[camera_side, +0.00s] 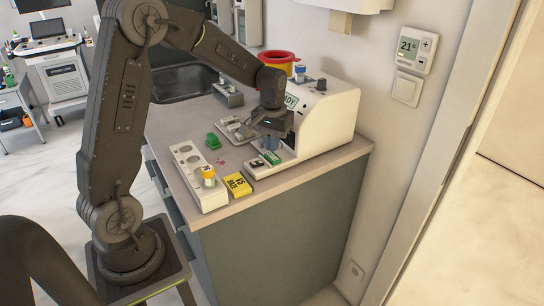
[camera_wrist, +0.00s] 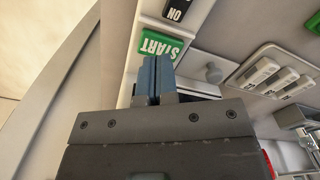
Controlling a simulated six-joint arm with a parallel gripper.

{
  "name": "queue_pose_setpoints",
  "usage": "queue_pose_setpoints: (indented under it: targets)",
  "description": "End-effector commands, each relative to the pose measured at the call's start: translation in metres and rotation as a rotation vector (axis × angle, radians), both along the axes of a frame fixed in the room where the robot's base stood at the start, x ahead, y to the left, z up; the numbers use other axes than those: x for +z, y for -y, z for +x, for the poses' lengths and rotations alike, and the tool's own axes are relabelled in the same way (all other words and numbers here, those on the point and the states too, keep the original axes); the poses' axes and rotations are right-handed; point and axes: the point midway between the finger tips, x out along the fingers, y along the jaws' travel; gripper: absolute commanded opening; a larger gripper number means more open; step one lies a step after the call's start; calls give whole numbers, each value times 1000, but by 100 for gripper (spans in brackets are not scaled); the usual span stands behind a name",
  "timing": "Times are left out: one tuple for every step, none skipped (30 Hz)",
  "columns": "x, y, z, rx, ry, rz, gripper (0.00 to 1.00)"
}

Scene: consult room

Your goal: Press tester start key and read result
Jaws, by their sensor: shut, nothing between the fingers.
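The white tester (camera_side: 329,122) stands at the back right of the counter. Its display (camera_side: 291,102) is partly covered by my arm; the letters "DY" show in green. The green START key (camera_wrist: 160,44) is on the tester's front ledge, beside a black ON switch (camera_wrist: 178,9). The key also shows in the side view (camera_side: 272,157). My gripper (camera_wrist: 155,72) is shut and empty, its blue fingertips together over the lower edge of the key. I cannot tell whether they touch it. In the side view my gripper (camera_side: 271,146) is just above the ledge.
A white rack (camera_side: 187,160) with a yellow-capped tube (camera_side: 208,173) stands at the counter's front left. A yellow box (camera_side: 238,185) lies beside it. A red container (camera_side: 279,60) is behind the tester. A tray of several white cassettes (camera_wrist: 262,72) is close to my gripper.

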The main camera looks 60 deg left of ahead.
Motion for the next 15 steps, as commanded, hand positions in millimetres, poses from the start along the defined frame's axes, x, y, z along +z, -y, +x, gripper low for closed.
queue_pose_setpoints:
  targets:
    - [0, 0, 0, 0, 0, 0, 0]
    - [0, 0, 0, 0, 0, 0, 0]
    - [0, 0, 0, 0, 0, 0, 0]
    - [0, 0, 0, 0, 0, 0, 0]
    - [0, 0, 0, 0, 0, 0, 0]
    - [0, 0, 0, 0, 0, 0, 0]
    - [0, 0, 0, 0, 0, 0, 0]
    - [0, 0, 0, 0, 0, 0, 0]
    - [-1, 0, 0, 0, 0, 0, 0]
    - [-1, 0, 0, 0, 0, 0, 0]
    - [-2, 0, 0, 0, -1, 0, 0]
    - [-2, 0, 0, 0, -1, 0, 0]
    - [-3, 0, 0, 0, -1, 0, 0]
    - [-4, 0, 0, 0, 0, 0, 0]
    - [-4, 0, 0, 0, 0, 0, 0]
